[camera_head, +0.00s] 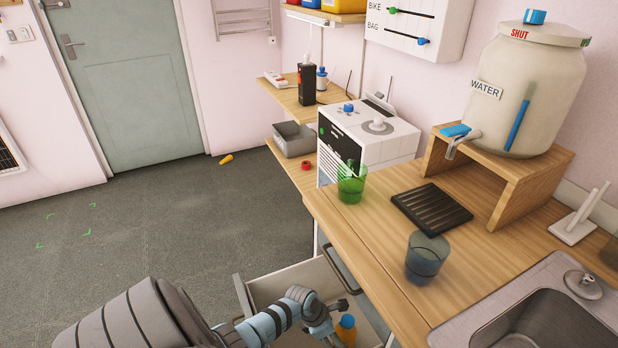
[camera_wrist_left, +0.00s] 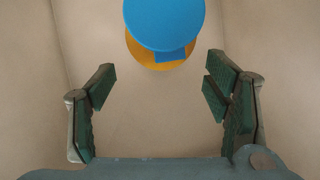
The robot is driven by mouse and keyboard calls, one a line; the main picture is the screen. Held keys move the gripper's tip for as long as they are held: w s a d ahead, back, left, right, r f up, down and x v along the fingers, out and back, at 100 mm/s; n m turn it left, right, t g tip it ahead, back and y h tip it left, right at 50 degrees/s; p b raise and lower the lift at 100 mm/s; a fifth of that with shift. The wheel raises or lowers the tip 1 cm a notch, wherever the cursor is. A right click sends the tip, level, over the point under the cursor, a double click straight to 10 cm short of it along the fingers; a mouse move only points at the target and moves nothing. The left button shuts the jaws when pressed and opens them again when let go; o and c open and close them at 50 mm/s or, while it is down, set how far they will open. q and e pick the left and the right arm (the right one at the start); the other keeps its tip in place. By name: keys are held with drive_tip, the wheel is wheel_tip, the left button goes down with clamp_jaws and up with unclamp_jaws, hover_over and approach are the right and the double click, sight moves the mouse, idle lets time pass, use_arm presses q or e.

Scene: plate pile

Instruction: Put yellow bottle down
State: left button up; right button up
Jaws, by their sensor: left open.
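The yellow bottle (camera_head: 346,330) is orange-yellow with a blue cap and stands inside the open drawer (camera_head: 268,286) below the counter. In the left wrist view its blue cap (camera_wrist_left: 164,22) faces the camera, with an orange-yellow edge of the body (camera_wrist_left: 147,58) below it. My left gripper (camera_head: 336,312) reaches into the drawer beside the bottle. In the left wrist view its two fingers (camera_wrist_left: 160,90) are wide apart with nothing between them, and the bottle is beyond them, apart from both. My right gripper is not in view.
A green cup (camera_head: 351,184) and a blue cup (camera_head: 426,257) stand on the wooden counter near a dark rack (camera_head: 431,208). The sink (camera_head: 545,315) is at the right. The drawer handle (camera_head: 340,273) and walls surround my left gripper. The floor at left is mostly clear.

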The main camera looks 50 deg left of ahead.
use_arm(q)
drive_tip(key=s+a, duration=0.3)
drive_tip(key=s, duration=0.3)
drive_tip(key=shift+s+a+p, duration=0.2)
drive_tip(key=shift+s+p, duration=0.05)
drive_tip(key=shift+p, duration=0.05)
